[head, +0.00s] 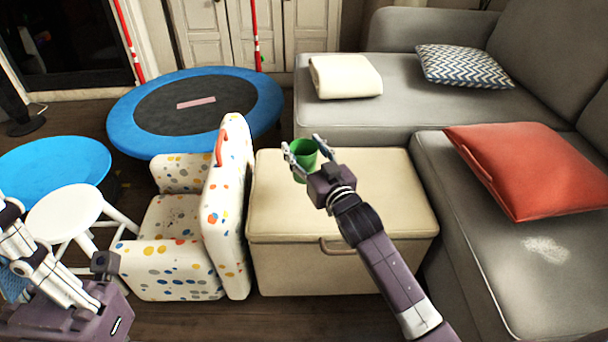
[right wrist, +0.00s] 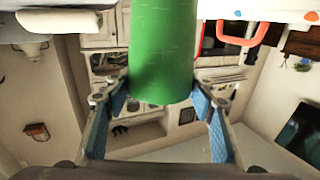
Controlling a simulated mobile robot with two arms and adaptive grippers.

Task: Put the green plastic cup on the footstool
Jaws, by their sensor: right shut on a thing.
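The green plastic cup (head: 304,155) is held by my right gripper (head: 303,149), whose fingers sit on either side of it. In the head view the cup shows over the far part of the beige box-like footstool (head: 345,215), which has a padded lid and a front handle. I cannot tell whether the cup touches the lid. In the right wrist view the cup (right wrist: 162,45) fills the upper middle between the blue-padded fingers (right wrist: 160,100). My left arm shows at the lower left, but its fingertips are not visible.
A spotted child armchair (head: 180,258) stands close left of the footstool. A grey sofa (head: 430,105) with a red cushion (head: 535,165) borders it behind and right. A blue-rimmed trampoline (head: 130,115), a white stool (head: 65,210) and a blue round table (head: 50,165) stand left.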

